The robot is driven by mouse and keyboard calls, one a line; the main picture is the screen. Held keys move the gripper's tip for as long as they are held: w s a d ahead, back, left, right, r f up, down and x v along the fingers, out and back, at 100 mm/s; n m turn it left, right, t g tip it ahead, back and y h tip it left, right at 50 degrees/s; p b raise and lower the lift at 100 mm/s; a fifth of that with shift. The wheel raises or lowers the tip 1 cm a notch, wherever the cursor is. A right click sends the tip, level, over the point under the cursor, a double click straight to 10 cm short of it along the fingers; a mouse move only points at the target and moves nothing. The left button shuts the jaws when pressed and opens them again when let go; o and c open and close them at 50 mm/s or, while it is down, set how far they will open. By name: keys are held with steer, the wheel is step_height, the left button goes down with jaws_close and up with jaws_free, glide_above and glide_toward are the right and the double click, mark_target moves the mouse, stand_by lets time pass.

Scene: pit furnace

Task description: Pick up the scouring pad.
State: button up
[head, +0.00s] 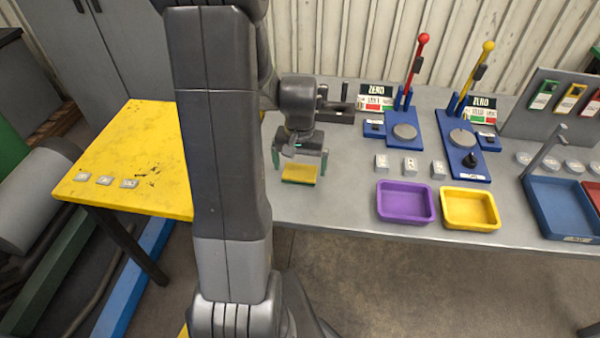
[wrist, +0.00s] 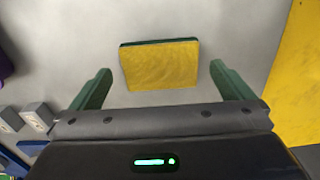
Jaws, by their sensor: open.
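The scouring pad (head: 299,173) is a flat yellow block with a thin dark green layer. It lies on the grey bench near its front edge, with its yellow side showing. In the wrist view the pad (wrist: 160,65) is ahead of the jaws, between the lines of the two green fingers. My gripper (head: 300,160) is open and points down over the pad. In the wrist view my gripper (wrist: 163,85) shows its fingers apart on either side, with bare bench between each finger and the pad. I see no contact with the pad.
A yellow table (head: 140,150) adjoins the bench on the left. A purple tray (head: 405,219) and a yellow tray (head: 470,225) stand to the right. Behind them are several small white blocks and a blue lever stand (head: 402,150). The bench around the pad is clear.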

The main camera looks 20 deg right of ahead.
mark_target(300, 172)
steer(key=shift+f, duration=1.2)
steer(key=c, duration=0.9)
step_height(300, 172, up, 10)
